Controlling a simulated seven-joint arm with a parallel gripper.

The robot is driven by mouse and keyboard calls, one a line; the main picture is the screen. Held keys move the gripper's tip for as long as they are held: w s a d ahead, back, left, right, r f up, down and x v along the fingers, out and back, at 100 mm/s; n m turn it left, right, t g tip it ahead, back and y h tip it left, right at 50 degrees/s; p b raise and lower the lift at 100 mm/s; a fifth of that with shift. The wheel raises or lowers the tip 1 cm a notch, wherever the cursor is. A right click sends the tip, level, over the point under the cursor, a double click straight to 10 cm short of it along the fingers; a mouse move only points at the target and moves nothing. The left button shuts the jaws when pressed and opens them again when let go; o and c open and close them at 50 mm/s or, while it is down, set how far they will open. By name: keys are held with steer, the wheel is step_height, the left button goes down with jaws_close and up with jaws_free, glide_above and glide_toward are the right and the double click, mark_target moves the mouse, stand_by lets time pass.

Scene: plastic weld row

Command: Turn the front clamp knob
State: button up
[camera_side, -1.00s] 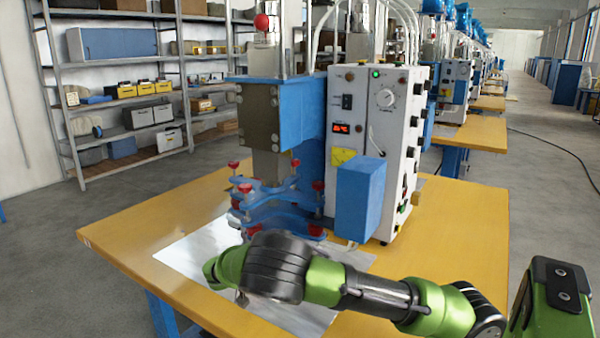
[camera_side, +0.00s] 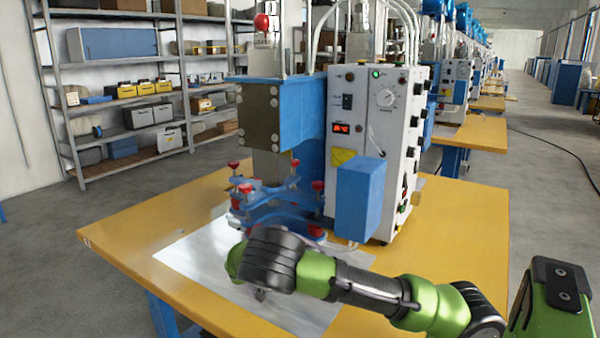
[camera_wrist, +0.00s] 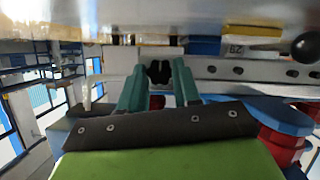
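The blue clamp (camera_side: 265,196) of the press has several red knobs, including one at its left front (camera_side: 245,188) and one at its right (camera_side: 317,186). I cannot tell which one is the front clamp knob. My wrist is low over the metal sheet, in front of the clamp in the side view, and hides my fingers there. In the wrist view my gripper (camera_wrist: 159,78) shows two teal fingers with dark parts between their tips. Whether these touch is unclear. A red part (camera_wrist: 157,102) shows between the fingers, and a larger red knob (camera_wrist: 280,140) is at the right.
The metal sheet (camera_side: 195,255) lies on the yellow table (camera_side: 140,225). The white control box (camera_side: 385,105) and a blue box (camera_side: 359,200) stand right of the clamp, close behind my arm. The table's left side is clear.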

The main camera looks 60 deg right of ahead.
steer(key=shift+c, duration=1.3)
steer(key=n+g, duration=0.1)
steer(key=n, duration=0.1)
steer(key=shift+w+n+g, duration=0.2)
steer(key=shift+n+g, duration=0.1)
steer(key=shift+g, duration=0.1)
steer(key=n+g+h, duration=0.1)
steer(key=n, duration=0.1)
steer(key=shift+f+n, duration=0.1)
steer(key=shift+n, duration=0.2)
steer(key=n+g, duration=0.2)
steer(key=n, duration=0.1)
steer(key=shift+w+f+n+h, duration=0.15)
steer(key=shift+n+h, duration=0.15)
steer(key=shift+h, duration=0.1)
steer(key=n, duration=0.2)
steer(key=n+h, duration=0.1)
steer(key=n, duration=0.1)
steer(key=shift+f+g+h, duration=0.15)
steer(key=shift+g+h, duration=0.15)
steer(key=shift+g, duration=0.1)
